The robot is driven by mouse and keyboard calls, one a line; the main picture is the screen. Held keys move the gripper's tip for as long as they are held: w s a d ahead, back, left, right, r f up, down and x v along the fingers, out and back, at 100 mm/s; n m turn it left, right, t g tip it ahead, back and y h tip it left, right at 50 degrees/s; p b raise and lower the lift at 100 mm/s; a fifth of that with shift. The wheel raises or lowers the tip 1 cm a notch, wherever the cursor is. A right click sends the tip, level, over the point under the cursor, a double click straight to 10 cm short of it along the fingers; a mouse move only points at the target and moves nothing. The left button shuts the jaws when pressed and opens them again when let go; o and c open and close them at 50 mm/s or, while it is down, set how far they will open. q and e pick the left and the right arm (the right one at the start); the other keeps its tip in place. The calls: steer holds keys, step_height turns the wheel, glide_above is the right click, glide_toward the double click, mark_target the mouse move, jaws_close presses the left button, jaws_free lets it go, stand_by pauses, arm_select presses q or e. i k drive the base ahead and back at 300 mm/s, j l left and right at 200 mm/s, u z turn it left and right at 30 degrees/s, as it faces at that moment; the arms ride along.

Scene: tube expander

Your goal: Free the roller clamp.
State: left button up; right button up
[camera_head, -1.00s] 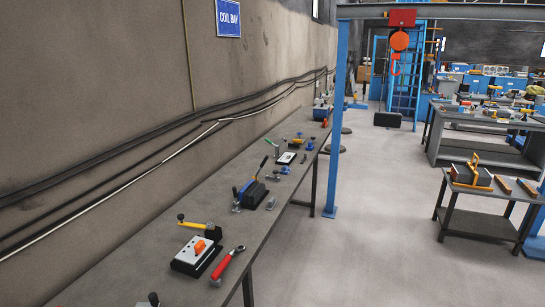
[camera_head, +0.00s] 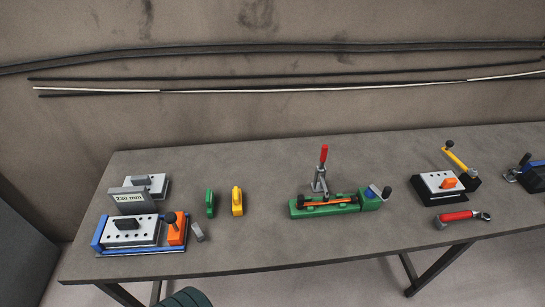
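A green fixture (camera_head: 310,210) sits mid-bench with an orange rod (camera_head: 328,202) lying along it. A toggle clamp with an upright red handle (camera_head: 323,154) stands right behind it, and a blue part with a dark crank knob (camera_head: 386,193) is at its right end. To the right is a white block with an orange knob (camera_head: 447,183) and a yellow lever (camera_head: 457,160) tilted up behind it. I cannot tell which of these is the roller clamp. Neither gripper is in view.
The grey bench (camera_head: 262,247) runs along the wall. At left are a blue-framed plate fixture (camera_head: 120,247), a "230 mm" block (camera_head: 130,201), and green (camera_head: 210,203) and yellow (camera_head: 237,202) pieces. A red-handled wrench (camera_head: 457,217) lies at right. Bench gaps between them are clear.

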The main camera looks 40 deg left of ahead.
mark_target(325, 148)
steer(key=u, duration=0.95)
